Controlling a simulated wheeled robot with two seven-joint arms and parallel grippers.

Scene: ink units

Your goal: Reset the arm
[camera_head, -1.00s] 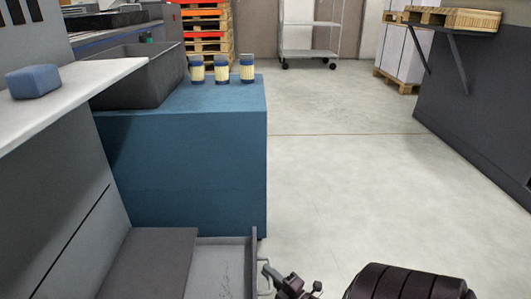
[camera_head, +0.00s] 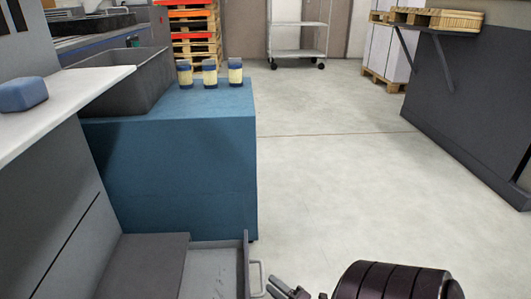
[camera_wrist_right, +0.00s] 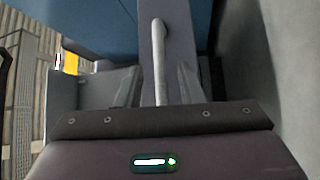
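My right gripper (camera_head: 284,287) is at the bottom edge of the head view, just right of an open drawer (camera_head: 212,272) and its pale handle (camera_head: 257,278). In the right wrist view the handle (camera_wrist_right: 160,62) stands ahead of the gripper (camera_wrist_right: 157,85), between the two blurred grey fingers in the picture. The gripper looks apart from the handle in the head view. My left gripper is not in view.
A blue cabinet (camera_head: 180,165) carries several-sided dark tub (camera_head: 118,80) and three cream jars with blue lids (camera_head: 209,72). A blue block (camera_head: 23,95) lies on a white counter (camera_head: 75,93). A trolley (camera_head: 298,45) stands at the back. The floor (camera_head: 340,170) to the right is clear.

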